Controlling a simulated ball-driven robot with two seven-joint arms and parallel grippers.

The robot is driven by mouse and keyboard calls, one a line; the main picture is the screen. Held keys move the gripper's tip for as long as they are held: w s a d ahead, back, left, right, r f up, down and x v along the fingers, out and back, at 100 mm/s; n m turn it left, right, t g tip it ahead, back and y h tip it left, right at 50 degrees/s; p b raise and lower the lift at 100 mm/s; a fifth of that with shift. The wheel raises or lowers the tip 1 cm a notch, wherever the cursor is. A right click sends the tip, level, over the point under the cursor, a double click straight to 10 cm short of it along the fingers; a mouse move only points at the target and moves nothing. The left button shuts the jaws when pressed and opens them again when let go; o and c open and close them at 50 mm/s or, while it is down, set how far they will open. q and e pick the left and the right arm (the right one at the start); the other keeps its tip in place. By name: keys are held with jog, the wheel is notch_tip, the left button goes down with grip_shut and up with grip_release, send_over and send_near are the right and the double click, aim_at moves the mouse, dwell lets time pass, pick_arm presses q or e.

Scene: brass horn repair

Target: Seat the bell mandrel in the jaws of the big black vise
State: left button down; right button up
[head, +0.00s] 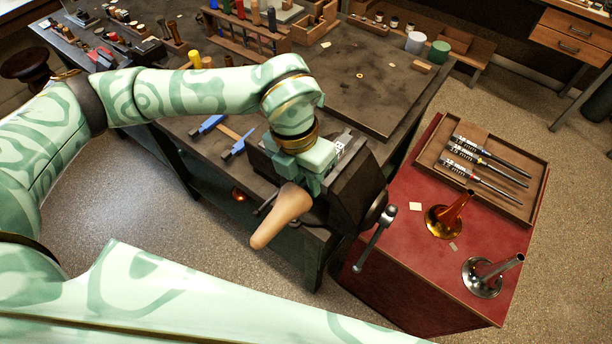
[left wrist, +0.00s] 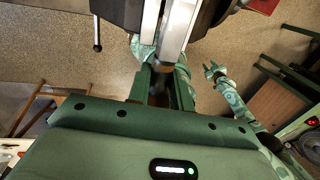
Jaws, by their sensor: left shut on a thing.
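The bell mandrel, a tan tapered piece (head: 280,217), sticks out below my left gripper (head: 308,182), toward the front left, at a tilt. My left gripper is shut on it, beside the jaw end of the big black vise (head: 352,197). In the left wrist view a small brownish part of the mandrel (left wrist: 161,67) shows between the fingers, close to the bright vise jaws (left wrist: 174,28). The jaws stand apart there. Whether the mandrel is between them I cannot tell. My right gripper (left wrist: 213,72) shows small in the left wrist view, fingers apart and empty.
The vise handle (head: 375,238) hangs at the vise's front. Blue-jawed clamp (head: 238,143) and tool racks lie on the bench behind.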

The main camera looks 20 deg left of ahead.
pick_arm(q)
jog(key=shift+f+b, duration=1.15)
jog(key=shift+f, duration=0.3)
jog(key=shift+r, duration=0.1)
dwell(0.9)
jog(key=c, duration=1.2)
grip_release()
jog(key=shift+o, duration=0.2)
notch_tip(320, 180, up, 16)
jog(key=a+b, duration=0.1)
jog(key=a, duration=0.1)
jog(key=shift+w+a, duration=0.25)
jog(key=shift+w, duration=0.15)
